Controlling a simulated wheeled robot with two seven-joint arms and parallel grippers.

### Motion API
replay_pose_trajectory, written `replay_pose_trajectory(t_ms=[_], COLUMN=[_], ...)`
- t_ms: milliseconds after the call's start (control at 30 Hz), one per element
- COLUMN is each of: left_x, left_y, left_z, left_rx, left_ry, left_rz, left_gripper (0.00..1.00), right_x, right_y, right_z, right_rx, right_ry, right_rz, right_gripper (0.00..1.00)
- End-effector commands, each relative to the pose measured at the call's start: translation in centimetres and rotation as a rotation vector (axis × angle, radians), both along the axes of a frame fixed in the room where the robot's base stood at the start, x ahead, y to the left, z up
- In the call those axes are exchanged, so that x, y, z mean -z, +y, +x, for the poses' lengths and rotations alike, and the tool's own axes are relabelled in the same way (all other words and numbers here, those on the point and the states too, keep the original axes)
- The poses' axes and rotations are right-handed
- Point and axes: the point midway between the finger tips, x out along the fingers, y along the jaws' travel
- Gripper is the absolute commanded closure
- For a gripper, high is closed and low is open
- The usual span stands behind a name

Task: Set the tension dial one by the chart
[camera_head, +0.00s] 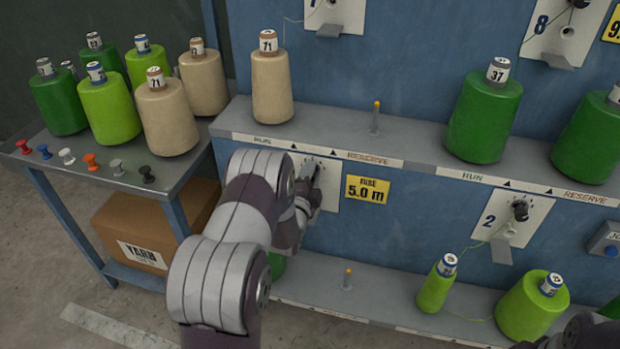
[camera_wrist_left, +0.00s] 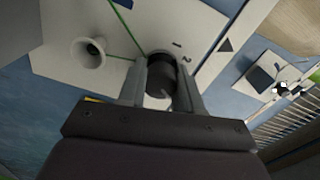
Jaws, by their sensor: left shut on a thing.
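The tension dial is a black knob (camera_wrist_left: 160,72) on a white plate with small numbers in the left wrist view. My left gripper (camera_wrist_left: 168,92) is shut on this knob, one finger on each side. In the head view the white plate (camera_head: 328,200) is on the blue panel below the upper shelf's left part. My left gripper (camera_head: 308,178) is there, and my arm hides much of the plate and the knob. A green thread runs over the plate beside a pale round guide (camera_wrist_left: 88,52) in the wrist view. No chart can be made out.
A yellow sign (camera_head: 367,190) reading 5.0 m is right of the plate. The upper shelf (camera_head: 335,126) juts out above, carrying a beige cone (camera_head: 271,88) and green cones. Plate 2 (camera_head: 495,222) has another dial. A side table (camera_head: 95,178) with cones and coloured pins stands left.

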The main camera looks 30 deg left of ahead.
Motion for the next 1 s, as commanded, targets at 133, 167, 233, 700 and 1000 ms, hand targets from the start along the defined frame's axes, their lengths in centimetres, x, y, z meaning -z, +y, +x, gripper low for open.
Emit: replay_pose_trajectory(t_ms=[133, 167, 233, 700, 1000], left_x=[0.07, 0.07, 0.06, 0.07, 0.09], left_y=[-0.1, -0.1, -0.1, -0.12, -0.12], left_z=[0.02, 0.02, 0.02, 0.01, 0.0], left_rx=[0.003, 0.003, 0.003, 0.003, 0.003], left_ry=[0.014, 0.017, 0.023, 0.035, 0.036], left_rz=[0.067, 0.079, 0.101, 0.144, 0.143], left_gripper=[0.96, 0.96, 0.96, 0.97, 0.41], right_x=[0.36, 0.39, 0.46, 0.56, 0.57], right_y=[0.0, 0.0, 0.0, 0.0, 0.0], right_z=[0.0, 0.01, 0.0, 0.01, 0.0], right_rx=[0.0, 0.0, 0.0, 0.0, 0.0], right_ry=[0.0, 0.0, 0.0, 0.0, 0.0], right_rz=[0.0, 0.0, 0.0, 0.0, 0.0], right_gripper=[0.57, 0.57, 0.57, 0.57, 0.57])
